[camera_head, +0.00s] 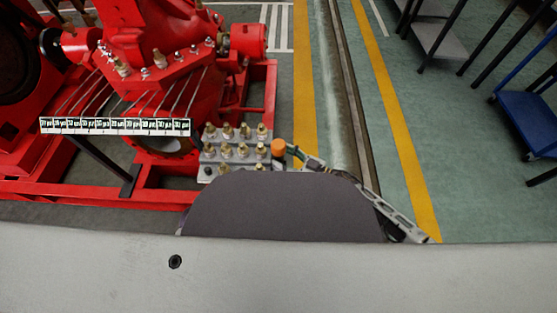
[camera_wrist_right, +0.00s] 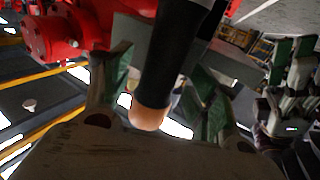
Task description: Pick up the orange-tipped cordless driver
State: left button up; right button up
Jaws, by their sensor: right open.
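The cordless driver's orange tip (camera_head: 278,147) shows in the head view beside a block of brass fittings. Its dark body (camera_wrist_right: 180,45) fills the upper middle of the right wrist view, with the paler orange end (camera_wrist_right: 148,116) pointing toward the palm. My right gripper (camera_wrist_right: 155,90) is open, with one finger on each side of the driver. I cannot tell whether either finger touches it. In the head view part of my right gripper (camera_head: 303,157) shows just right of the orange tip. What looks like my left gripper (camera_wrist_right: 288,85) is at the right of the wrist view, its jaws unclear.
A grey block with several brass fittings (camera_head: 235,150) lies left of the driver. The red pumpset (camera_head: 165,80) and a numbered white strip (camera_head: 115,126) are farther left. A blue cart (camera_head: 530,115) stands far right. Open floor with yellow lines lies between.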

grip_shut()
jog(key=shift+r, duration=0.1)
dwell(0.3)
pick_arm(q)
jog(key=shift+r, duration=0.15)
pick_arm(e)
jog(key=shift+r, duration=0.2)
